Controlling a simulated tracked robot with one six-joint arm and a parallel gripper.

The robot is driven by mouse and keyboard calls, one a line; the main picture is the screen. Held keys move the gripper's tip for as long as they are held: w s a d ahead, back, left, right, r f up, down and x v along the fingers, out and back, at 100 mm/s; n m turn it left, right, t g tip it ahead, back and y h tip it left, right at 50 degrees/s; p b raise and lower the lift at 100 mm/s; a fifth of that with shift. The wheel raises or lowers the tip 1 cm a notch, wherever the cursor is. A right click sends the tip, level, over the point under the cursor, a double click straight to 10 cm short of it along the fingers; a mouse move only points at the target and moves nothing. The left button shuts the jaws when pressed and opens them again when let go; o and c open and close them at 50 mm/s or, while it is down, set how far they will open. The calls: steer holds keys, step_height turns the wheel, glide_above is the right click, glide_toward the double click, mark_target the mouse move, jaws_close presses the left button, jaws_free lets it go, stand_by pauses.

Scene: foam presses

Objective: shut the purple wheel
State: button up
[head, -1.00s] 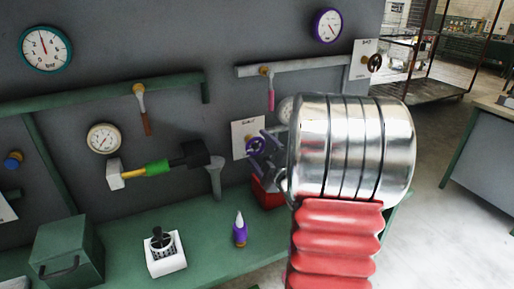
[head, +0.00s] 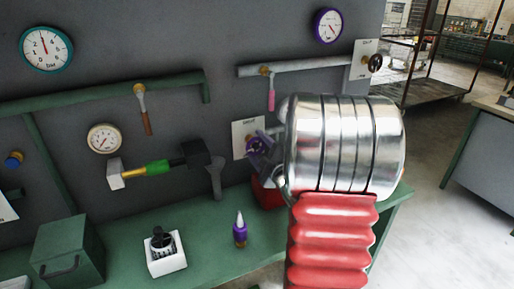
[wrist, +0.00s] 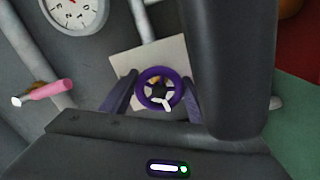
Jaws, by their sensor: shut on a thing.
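The purple wheel (wrist: 158,89) is in the middle of the wrist view, a small handwheel with dark spokes and one white spoke mark in front of a pale plate (wrist: 125,65). My gripper (wrist: 160,98) has one finger on each side of the wheel and is shut on it. In the head view the wheel (head: 258,146) is at the wall, partly hidden by my gripper (head: 268,147) and my silver arm link.
A pink-handled lever (head: 271,100) hangs from the pipe above. A purple-and-white bottle (head: 240,232) and a white box (head: 165,254) stand on the green bench. A red box (head: 266,193) sits below the wheel, partly hidden by my arm.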

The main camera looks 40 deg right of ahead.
steer(key=shift+f, duration=0.15)
steer(key=shift+c, duration=0.8)
steer(key=shift+f+m, duration=0.1)
steer(key=shift+m, duration=0.4)
steer(key=m, duration=0.3)
steer(key=shift+f+m, duration=0.1)
steer(key=shift+m, duration=0.2)
steer(key=m, duration=0.5)
steer(key=shift+a+f+m, duration=0.2)
steer(key=shift+a+m, duration=0.05)
steer(key=shift+m, duration=0.15)
steer(key=o, duration=1.1)
steer(key=shift+r, duration=0.25)
steer(key=shift+c, duration=0.2)
